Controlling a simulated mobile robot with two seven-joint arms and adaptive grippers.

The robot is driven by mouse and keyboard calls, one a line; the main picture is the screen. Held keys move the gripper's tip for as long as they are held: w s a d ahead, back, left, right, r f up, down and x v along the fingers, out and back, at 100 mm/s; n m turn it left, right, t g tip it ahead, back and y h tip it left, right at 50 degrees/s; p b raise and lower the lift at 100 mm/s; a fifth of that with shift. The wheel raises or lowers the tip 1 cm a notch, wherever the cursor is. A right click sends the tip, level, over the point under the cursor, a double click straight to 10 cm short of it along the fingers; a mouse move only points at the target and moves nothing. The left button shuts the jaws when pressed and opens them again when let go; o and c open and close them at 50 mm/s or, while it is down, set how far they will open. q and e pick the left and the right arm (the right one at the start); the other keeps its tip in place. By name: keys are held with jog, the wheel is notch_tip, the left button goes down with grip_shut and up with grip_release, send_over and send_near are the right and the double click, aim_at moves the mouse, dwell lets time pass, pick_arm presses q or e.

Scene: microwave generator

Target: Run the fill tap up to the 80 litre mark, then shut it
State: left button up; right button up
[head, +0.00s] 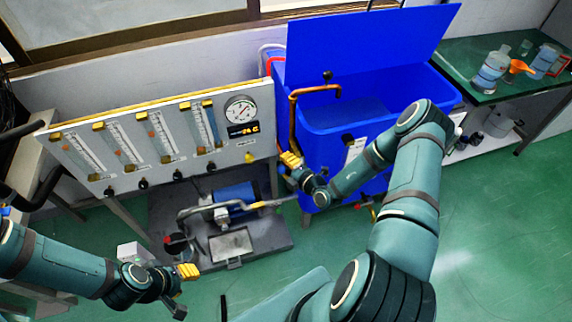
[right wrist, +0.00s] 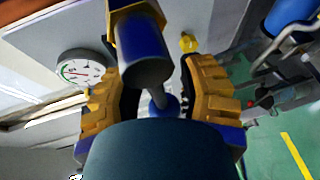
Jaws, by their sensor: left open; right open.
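The open blue tank (head: 330,165) stands right of the gauge panel. A copper pipe (head: 293,105) bends over its rim, with a black knob (head: 327,75) at its upper end; this looks like the fill tap. A white label (head: 355,148), partly behind my right arm, is on the tank front; its marks are too small to read. I cannot make out a water level. My right gripper (head: 289,160) is open, between panel and tank, below the pipe. In the right wrist view a dark blue cylinder (right wrist: 145,60) shows between its fingers, unidentified. My left gripper (head: 184,290) is open at lower left.
The panel (head: 75,180) carries several flow tubes, a dial gauge (head: 240,109) and a yellow knob (head: 249,157), also in the wrist view (right wrist: 188,42). A blue pump (head: 235,200) sits below. A green bench (head: 455,60) with bottles stands right. Green floor is clear at right.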

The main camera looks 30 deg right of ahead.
grip_shut()
dwell(0.3)
jog(key=shift+s+d+r+m+t+y, duration=0.15)
jog(key=shift+r+m+t, duration=0.45)
jog(key=shift+m, duration=0.75)
jog(key=shift+w+d+r+m+t+y, duration=0.1)
jog(key=shift+d+r+m+t+y, duration=0.15)
jog(key=shift+r+m+t, duration=0.75)
jog(key=shift+s+d+r+m+t+y, duration=0.1)
jog(key=shift+r+m+y, duration=0.2)
jog(key=shift+m, duration=1.35)
jog(key=shift+r, duration=0.1)
grip_release()
jog(key=shift+h, duration=0.3)
